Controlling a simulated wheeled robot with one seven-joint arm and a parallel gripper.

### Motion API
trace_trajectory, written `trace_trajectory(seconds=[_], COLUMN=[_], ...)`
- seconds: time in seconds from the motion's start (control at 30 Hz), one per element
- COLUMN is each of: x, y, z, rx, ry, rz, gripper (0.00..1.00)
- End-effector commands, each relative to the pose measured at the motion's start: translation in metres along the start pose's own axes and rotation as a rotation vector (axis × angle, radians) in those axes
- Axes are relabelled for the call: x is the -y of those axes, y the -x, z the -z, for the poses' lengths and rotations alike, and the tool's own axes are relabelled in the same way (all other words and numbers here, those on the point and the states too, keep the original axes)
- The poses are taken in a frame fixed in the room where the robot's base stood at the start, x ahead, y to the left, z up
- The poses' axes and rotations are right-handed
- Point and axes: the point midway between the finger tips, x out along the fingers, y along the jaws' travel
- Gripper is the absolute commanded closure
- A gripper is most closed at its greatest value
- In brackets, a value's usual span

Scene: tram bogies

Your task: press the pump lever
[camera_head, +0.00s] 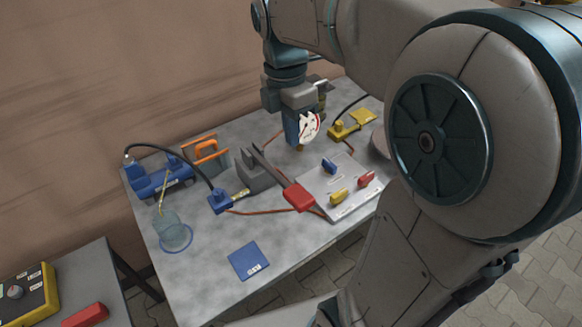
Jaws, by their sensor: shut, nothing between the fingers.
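The pump (255,177) is a grey block on the grey table. Its lever (271,172) is a dark bar that slants down to the right and ends in a red grip (299,197). The red grip is close to the left edge of a light panel. My gripper (296,110) hangs pointing down over the back of the table, up and behind the red grip in the picture, and apart from the lever. It is shut and empty. A white round gauge (309,127) with a red needle overlaps it in view. The fingertips are hard to make out.
The light panel (350,205) carries blue, yellow and red handles. A blue connector (219,201), blue clamp unit (158,179), orange frame (207,152), glass jar (168,230) and yellow unit (345,131) stand around. Hoses cross the table. A blue plate (248,261) lies at the front.

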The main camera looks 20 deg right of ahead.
Motion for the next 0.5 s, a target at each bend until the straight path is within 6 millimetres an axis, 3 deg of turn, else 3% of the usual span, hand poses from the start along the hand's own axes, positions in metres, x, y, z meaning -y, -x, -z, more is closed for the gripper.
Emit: trace_trajectory(seconds=[0.5], x=[-0.0010], y=[-0.0018], z=[-0.0025], rx=[-0.001], ry=[0.034], rz=[0.008], gripper=[1.00])
